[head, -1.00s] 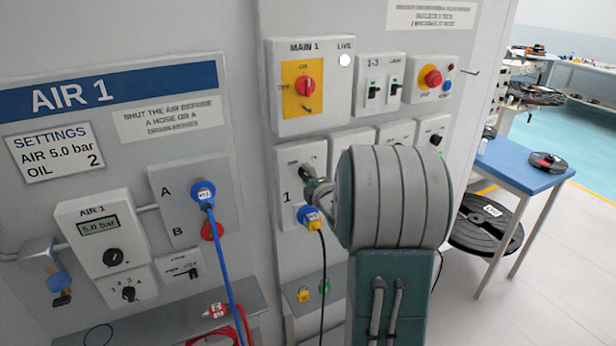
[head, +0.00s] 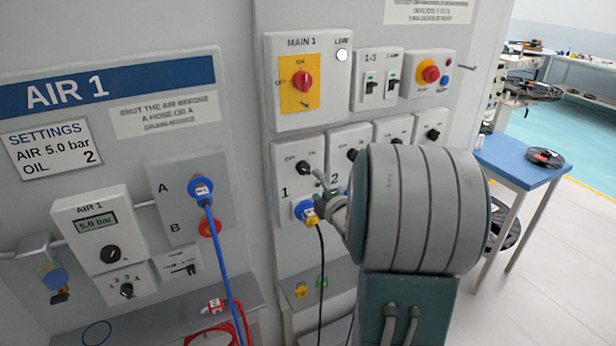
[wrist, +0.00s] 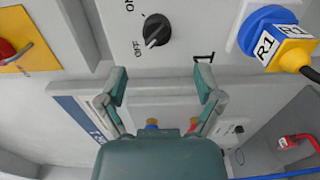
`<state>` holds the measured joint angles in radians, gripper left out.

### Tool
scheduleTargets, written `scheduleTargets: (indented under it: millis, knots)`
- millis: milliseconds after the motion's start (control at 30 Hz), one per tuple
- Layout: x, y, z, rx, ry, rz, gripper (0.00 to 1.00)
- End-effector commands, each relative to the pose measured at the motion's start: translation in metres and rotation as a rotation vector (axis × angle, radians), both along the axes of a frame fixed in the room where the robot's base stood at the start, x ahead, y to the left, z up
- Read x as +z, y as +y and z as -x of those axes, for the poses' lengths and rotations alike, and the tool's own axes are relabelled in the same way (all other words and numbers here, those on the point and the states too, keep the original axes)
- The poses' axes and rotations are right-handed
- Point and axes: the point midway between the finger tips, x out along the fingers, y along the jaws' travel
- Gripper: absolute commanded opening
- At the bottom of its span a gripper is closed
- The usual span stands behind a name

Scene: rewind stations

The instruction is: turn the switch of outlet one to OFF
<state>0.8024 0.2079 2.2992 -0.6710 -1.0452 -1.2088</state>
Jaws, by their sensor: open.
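The outlet one panel (head: 284,204) carries a black rotary switch (head: 303,168) above a blue plug (head: 305,210). In the wrist view, the black switch (wrist: 156,31) is at the top, with ON and OFF printed to its left. Its pale mark appears on the side towards OFF, but this is small. My gripper (head: 328,190) is open and empty, below and right of the switch in the head view. In the wrist view, my fingertips (wrist: 162,80) are spread below the switch, apart from it. My wrist hides part of the neighbouring outlets.
The blue plug labelled R1 (wrist: 268,38) with its yellow collar stands close to the right finger. The outlet two switch (head: 353,155) is just right of outlet one. MAIN 1 (head: 302,80) is above. A blue table (head: 515,165) stands at the right.

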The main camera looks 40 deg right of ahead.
Motion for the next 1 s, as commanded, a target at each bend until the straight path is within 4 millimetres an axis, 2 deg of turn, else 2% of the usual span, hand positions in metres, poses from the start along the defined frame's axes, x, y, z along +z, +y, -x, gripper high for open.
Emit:
scheduleTargets:
  millis: [100, 300, 867, 1000]
  knots:
    - [0.0, 0.006, 0.024, -0.002, 0.0, 0.0, 0.85]
    - [-0.001, 0.011, 0.045, -0.001, 0.001, -0.001, 0.85]
    - [-0.001, 0.012, 0.048, 0.001, 0.001, 0.0, 0.85]
    - [0.003, 0.018, 0.043, -0.009, 0.018, -0.031, 0.85]
